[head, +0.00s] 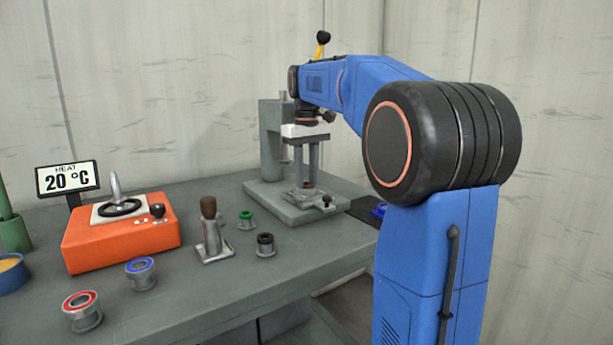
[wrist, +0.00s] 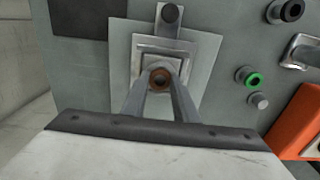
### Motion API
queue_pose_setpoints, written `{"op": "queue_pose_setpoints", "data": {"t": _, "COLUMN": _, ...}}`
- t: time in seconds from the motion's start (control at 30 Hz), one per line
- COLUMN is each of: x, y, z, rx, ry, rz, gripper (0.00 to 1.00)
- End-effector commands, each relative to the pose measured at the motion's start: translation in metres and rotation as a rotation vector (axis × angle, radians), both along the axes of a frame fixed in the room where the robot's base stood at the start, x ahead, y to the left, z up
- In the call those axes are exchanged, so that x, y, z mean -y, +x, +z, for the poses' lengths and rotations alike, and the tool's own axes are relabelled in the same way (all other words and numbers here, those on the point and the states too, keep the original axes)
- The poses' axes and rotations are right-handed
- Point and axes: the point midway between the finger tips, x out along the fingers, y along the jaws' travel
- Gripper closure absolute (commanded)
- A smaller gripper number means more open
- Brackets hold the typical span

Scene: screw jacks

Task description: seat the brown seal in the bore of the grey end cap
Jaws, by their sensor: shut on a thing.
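My gripper (head: 306,184) points straight down over the grey press base at the back of the bench. Its two long fingers are shut on the brown seal (wrist: 160,79), a small ring with a dark centre hole. A trace of brown also shows between the fingertips in the head view. Under the seal in the wrist view is a square silver fixture (wrist: 143,45) on a pale plate. The grey end cap cannot be made out clearly; the seal and fingers cover the middle of the fixture. I cannot tell whether the seal touches a bore.
The press column (head: 272,142) stands just left of my gripper. A clamp knob (head: 326,199) is close to the fingers. Spools with green (head: 246,216), black (head: 265,240), blue (head: 140,266) and red (head: 80,300) rings, a brown-topped tool (head: 208,207) and an orange heater (head: 120,241) stand left.

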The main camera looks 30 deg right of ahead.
Motion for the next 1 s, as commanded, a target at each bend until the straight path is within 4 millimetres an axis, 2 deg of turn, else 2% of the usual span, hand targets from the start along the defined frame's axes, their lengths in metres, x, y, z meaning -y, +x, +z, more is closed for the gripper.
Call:
{"op": "queue_pose_setpoints", "data": {"t": 0.03, "x": 0.0, "y": -0.001, "z": -0.012, "rx": -0.024, "ry": 0.006, "rz": 0.0, "gripper": 0.94}}
{"op": "queue_pose_setpoints", "data": {"t": 0.17, "x": 0.0, "y": -0.001, "z": -0.014, "rx": -0.027, "ry": 0.007, "rz": 0.001, "gripper": 0.94}}
{"op": "queue_pose_setpoints", "data": {"t": 0.2, "x": 0.0, "y": -0.001, "z": -0.014, "rx": -0.028, "ry": 0.007, "rz": 0.001, "gripper": 0.69}}
{"op": "queue_pose_setpoints", "data": {"t": 0.27, "x": 0.0, "y": -0.001, "z": -0.015, "rx": -0.029, "ry": 0.008, "rz": 0.001, "gripper": 0.55}}
{"op": "queue_pose_setpoints", "data": {"t": 0.67, "x": -0.001, "y": 0.0, "z": -0.013, "rx": -0.029, "ry": 0.01, "rz": 0.002, "gripper": 0.55}}
{"op": "queue_pose_setpoints", "data": {"t": 0.83, "x": -0.001, "y": 0.001, "z": 0.005, "rx": -0.027, "ry": 0.009, "rz": 0.002, "gripper": 0.55}}
{"op": "queue_pose_setpoints", "data": {"t": 1.0, "x": -0.001, "y": 0.0, "z": 0.037, "rx": -0.02, "ry": 0.006, "rz": 0.001, "gripper": 0.55}}
